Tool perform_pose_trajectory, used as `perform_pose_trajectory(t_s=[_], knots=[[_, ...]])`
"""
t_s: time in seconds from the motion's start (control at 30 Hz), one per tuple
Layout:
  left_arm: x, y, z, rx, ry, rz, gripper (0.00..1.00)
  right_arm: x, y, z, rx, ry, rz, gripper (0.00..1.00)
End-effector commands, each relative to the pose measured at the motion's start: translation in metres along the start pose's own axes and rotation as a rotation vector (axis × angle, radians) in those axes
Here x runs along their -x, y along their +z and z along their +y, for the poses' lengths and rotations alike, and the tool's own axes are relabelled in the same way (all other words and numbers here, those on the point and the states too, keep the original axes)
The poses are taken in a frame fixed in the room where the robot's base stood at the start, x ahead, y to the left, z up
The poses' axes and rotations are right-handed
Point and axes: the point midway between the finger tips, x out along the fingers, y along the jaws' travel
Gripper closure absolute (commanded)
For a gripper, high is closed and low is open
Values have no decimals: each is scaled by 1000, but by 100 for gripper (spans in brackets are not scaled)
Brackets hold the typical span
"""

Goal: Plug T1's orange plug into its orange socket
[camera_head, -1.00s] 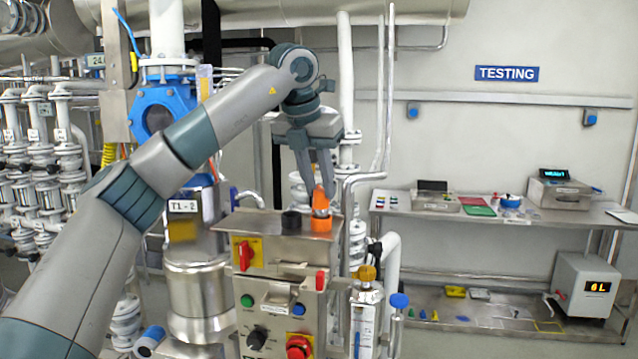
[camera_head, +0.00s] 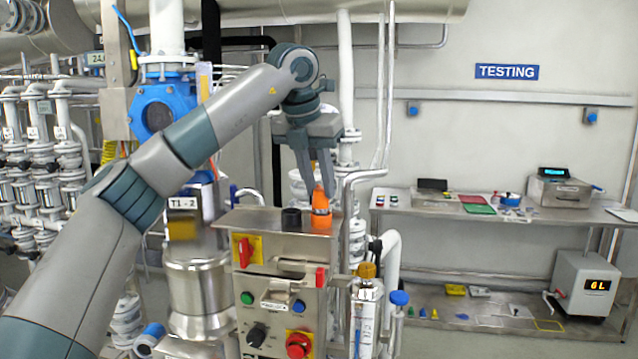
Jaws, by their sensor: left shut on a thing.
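The orange plug (camera_head: 320,200) is upright above the orange socket (camera_head: 321,221) on top of the steel control box (camera_head: 270,222). I cannot tell how deep the plug sits. My left gripper (camera_head: 322,188) points down from above, its fingers shut on the upper part of the plug and partly covering it. My right gripper is out of view.
A black socket (camera_head: 291,218) stands just left of the orange one. The box front carries a yellow-and-red switch (camera_head: 246,251) and several knobs. White pipes run close behind on the right. A steel bench (camera_head: 400,205) stands at the far right.

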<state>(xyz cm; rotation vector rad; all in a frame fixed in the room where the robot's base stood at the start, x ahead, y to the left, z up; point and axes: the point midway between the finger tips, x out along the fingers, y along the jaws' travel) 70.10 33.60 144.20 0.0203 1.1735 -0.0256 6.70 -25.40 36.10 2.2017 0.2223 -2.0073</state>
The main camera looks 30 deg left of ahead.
Motion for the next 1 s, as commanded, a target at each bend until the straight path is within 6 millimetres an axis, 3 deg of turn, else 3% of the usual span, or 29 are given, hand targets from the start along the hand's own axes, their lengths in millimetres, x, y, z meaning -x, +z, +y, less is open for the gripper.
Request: perform_pose_trajectory(t_s=[1.0], knots=[[-10,-4,0,0,0,1,98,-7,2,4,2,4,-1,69]])
